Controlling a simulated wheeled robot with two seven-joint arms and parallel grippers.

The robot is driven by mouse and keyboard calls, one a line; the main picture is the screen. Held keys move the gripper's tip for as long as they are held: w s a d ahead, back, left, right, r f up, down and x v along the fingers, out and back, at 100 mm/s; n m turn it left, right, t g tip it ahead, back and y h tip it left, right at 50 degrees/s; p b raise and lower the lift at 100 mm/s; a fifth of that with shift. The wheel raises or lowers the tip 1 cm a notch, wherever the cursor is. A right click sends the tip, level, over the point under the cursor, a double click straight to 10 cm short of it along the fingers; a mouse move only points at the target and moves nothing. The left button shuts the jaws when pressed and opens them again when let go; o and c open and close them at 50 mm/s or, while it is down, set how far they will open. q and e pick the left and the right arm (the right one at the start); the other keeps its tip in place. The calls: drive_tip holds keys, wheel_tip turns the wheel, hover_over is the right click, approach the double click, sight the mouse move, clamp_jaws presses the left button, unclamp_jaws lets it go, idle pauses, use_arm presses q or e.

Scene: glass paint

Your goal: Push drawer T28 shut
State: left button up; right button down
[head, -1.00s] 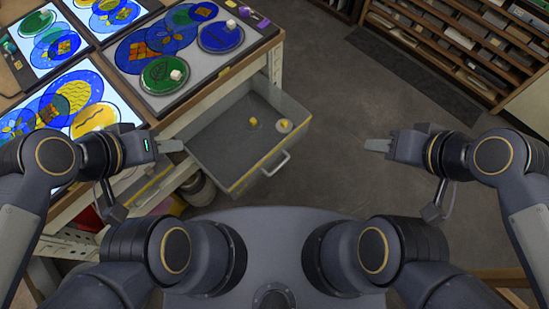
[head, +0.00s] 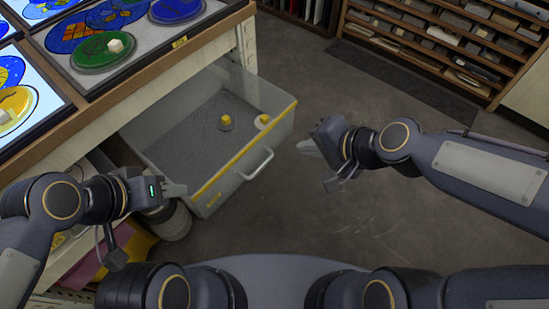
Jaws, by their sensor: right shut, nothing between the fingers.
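An open grey drawer (head: 175,152) with a yellow top edge on its front sticks out from the workbench. Its silver handle (head: 257,165) faces the floor side. A small yellow mark on its front is too small to read, so I cannot confirm T28. My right gripper (head: 308,147) is shut and empty, to the right of the handle and apart from it in the picture. My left gripper (head: 178,190) is near the drawer's front left corner; I cannot tell whether it touches, or whether its fingers are apart.
Inside the drawer lie a yellow cube on a round piece (head: 225,121) and another small round item (head: 262,121). The workbench (head: 130,105) carries glass panels and a green disc (head: 103,50). A rack (head: 455,45) stands at the back right. Open floor (head: 390,240) lies right of the drawer.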

drive_tip(key=f, duration=0.1)
approach(256, 140)
drive_tip(key=d+f+x, duration=0.1)
drive_tip(key=x, duration=0.4)
use_arm(q)
drive_tip(key=shift+f, duration=0.45)
use_arm(e)
drive_tip(key=shift+w+a, duration=0.3)
drive_tip(key=shift+a, duration=0.4)
